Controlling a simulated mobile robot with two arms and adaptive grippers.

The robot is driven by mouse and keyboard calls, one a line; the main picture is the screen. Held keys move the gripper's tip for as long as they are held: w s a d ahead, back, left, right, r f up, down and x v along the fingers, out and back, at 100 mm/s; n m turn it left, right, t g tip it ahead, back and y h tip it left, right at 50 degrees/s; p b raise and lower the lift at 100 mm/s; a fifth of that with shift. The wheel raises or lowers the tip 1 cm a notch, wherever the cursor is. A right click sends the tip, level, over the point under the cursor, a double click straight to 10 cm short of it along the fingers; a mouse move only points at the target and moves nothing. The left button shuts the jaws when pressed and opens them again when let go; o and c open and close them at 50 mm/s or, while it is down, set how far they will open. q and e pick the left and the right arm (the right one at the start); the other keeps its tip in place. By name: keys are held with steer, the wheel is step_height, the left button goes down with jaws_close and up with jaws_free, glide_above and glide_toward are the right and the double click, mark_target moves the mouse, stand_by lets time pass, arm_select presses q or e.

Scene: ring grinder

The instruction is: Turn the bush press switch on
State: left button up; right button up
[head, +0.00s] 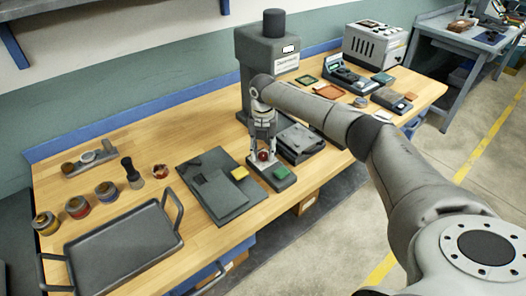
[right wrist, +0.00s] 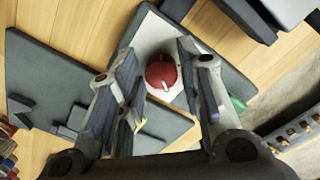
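A small dark switch box (head: 284,182) with a pale top plate lies near the front edge of the wooden bench. It carries a round red knob (head: 263,156) and a green piece (head: 281,172). My right gripper (head: 263,153) points down over the red knob. In the right wrist view the gripper (right wrist: 160,66) is open, with the red knob (right wrist: 161,74) seen between its fingers; I cannot tell whether they touch it. A tall dark grey machine (head: 258,50) with a white label stands behind. My left gripper is not in view.
A dark flat board (head: 222,200) with a yellow piece lies left of the switch box. A dark grey unit (head: 300,140) stands right behind it. A large tray (head: 125,250) and several small jars are at the left. Bare bench lies between.

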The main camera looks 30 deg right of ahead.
mark_target(263, 153)
steer(key=shift+o, duration=0.8)
step_height(263, 153, up, 12)
steer(key=shift+s+f, duration=0.1)
stand_by(0.4)
